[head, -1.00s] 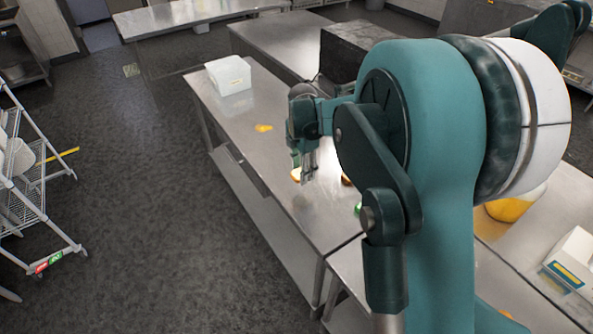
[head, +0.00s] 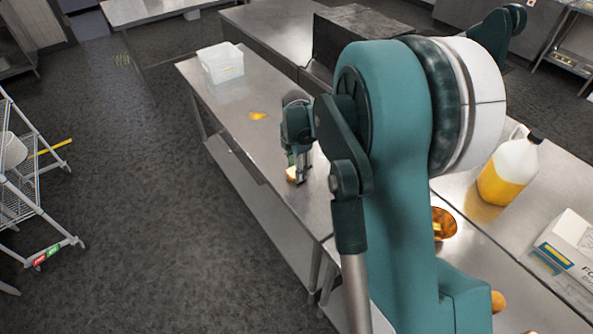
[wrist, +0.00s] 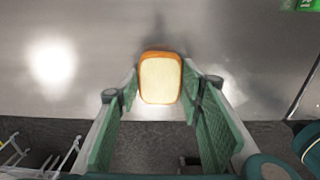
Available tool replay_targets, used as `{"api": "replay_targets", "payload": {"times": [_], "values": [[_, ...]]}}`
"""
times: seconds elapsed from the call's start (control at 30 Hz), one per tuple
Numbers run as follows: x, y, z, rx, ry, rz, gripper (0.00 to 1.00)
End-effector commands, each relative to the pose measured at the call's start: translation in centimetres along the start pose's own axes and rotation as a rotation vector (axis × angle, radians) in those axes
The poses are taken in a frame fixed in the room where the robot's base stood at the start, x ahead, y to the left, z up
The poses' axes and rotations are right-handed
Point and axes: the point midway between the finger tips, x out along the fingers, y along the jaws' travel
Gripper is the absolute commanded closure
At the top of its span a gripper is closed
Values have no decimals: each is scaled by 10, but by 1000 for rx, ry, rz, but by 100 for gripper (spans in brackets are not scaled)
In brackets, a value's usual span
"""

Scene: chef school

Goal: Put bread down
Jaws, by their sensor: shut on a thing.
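The bread (wrist: 161,79) is a slice with a pale face and an orange-brown crust. In the wrist view it sits between the fingertips of my gripper (wrist: 160,93), which is shut on it. In the head view my gripper (head: 299,174) points down over the near edge of the steel table (head: 226,101). A small part of the bread (head: 291,174) shows at its fingertips, at or just above the tabletop. I cannot tell whether the bread touches the table.
A white bin (head: 221,64) and a flat orange-yellow piece (head: 257,115) are farther along the table. On the right are a jug of yellow liquid (head: 508,172), an amber glossy object (head: 443,223) and a white box (head: 572,250). A wire rack (head: 30,190) stands left across open floor.

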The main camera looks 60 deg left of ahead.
Motion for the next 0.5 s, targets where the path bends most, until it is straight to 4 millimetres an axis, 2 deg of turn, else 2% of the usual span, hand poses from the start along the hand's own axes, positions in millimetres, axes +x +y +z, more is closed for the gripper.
{"api": "replay_targets", "payload": {"times": [0.13,0.5], "values": [[9,0,0,0,0,0,71],[12,0,0,0,0,0,71]]}}
